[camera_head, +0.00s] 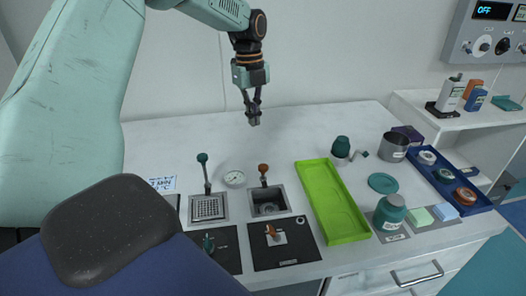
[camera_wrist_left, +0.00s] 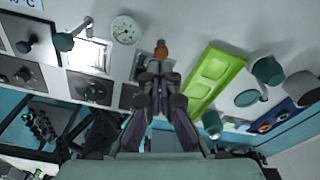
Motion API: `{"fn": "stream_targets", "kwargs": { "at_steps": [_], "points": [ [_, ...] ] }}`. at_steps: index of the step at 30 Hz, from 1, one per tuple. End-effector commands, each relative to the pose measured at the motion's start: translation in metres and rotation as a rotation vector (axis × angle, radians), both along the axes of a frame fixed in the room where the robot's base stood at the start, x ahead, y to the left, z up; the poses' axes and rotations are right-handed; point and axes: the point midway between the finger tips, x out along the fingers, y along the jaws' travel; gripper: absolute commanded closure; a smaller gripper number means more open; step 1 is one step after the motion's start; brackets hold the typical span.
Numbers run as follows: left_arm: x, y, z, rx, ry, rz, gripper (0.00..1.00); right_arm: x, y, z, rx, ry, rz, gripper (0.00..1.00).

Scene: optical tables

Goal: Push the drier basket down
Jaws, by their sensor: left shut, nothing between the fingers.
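Two square wells are set in the table, each with a knobbed upright handle. The left one holds a perforated metal basket (camera_head: 208,207) and has a dark green knob (camera_head: 203,158); the right well (camera_head: 269,207) is dark inside and has an orange knob (camera_head: 263,168). I cannot tell from labels which is the drier. My left gripper (camera_head: 254,121) is shut and empty, pointing down, above and behind the orange knob. In the left wrist view, the fingers (camera_wrist_left: 160,75) line up just below the orange knob (camera_wrist_left: 161,49), apparently not touching it. My right gripper is not in view.
A round dial (camera_head: 234,178) lies between the handles. Black panels with a green knob (camera_head: 208,243) and an orange knob (camera_head: 272,231) sit in front. A lime tray (camera_head: 331,199), a teal jar (camera_head: 390,211) and a blue tray (camera_head: 467,203) stand to the right. The table's back left is clear.

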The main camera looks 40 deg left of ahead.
Motion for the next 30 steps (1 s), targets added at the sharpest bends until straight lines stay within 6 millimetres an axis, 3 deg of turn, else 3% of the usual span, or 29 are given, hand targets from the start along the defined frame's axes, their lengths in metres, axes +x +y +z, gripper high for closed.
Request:
{"fn": "stream_targets", "kwargs": {
  "at_steps": [6,25,30],
  "points": [
    [0.001,0.002,0.018,0.001,-0.001,0.000,1.00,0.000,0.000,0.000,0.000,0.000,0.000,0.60],
    [0.001,0.002,0.020,0.001,0.000,0.000,1.00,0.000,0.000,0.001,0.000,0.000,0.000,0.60],
    [0.001,0.002,0.041,0.001,0.000,0.000,1.00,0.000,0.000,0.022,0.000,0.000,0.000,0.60]
  ]
}}
